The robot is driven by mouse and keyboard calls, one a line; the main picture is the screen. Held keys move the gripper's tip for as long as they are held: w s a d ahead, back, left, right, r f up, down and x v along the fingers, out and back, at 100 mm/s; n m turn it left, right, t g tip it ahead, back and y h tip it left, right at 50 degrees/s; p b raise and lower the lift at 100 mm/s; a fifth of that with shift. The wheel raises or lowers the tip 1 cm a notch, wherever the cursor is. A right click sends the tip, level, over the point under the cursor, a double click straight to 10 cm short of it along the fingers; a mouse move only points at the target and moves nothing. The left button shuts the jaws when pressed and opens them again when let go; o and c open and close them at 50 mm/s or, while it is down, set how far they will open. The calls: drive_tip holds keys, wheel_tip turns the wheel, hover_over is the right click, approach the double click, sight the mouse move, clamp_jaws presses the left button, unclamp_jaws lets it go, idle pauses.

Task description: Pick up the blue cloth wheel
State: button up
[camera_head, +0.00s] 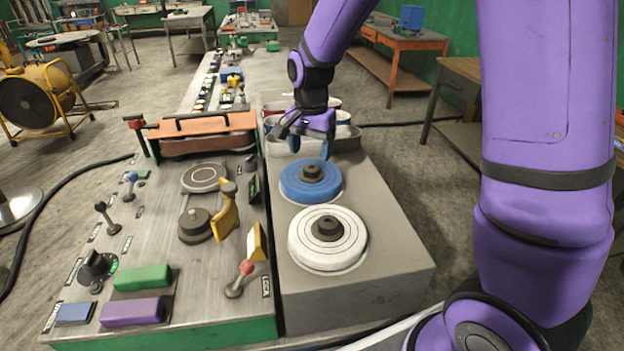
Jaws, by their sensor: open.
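The blue cloth wheel (297,183) lies flat on the grey block right of the control panel, with a dark round hub (312,171) on its top. A white cloth wheel (310,244) with a similar hub lies in front of it. My gripper (295,147) hangs just behind and above the blue wheel, open, with nothing seen between its fingers. It looks apart from the wheel, though the exact gap is hard to tell. The purple arm reaches in from the right.
Several cups or tins (272,118) stand behind my gripper. An orange-topped guard (203,124) and panel levers (226,212) stand to the left. The block's top (385,222) is clear right of the wheels. A yellow fan (38,98) stands on the floor at far left.

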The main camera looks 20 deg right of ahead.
sight(311, 167)
drive_tip(key=shift+s+f, duration=0.15)
drive_tip(key=shift+f, duration=1.15)
drive_tip(key=shift+s+f, duration=0.1)
drive_tip(key=shift+f, duration=1.2)
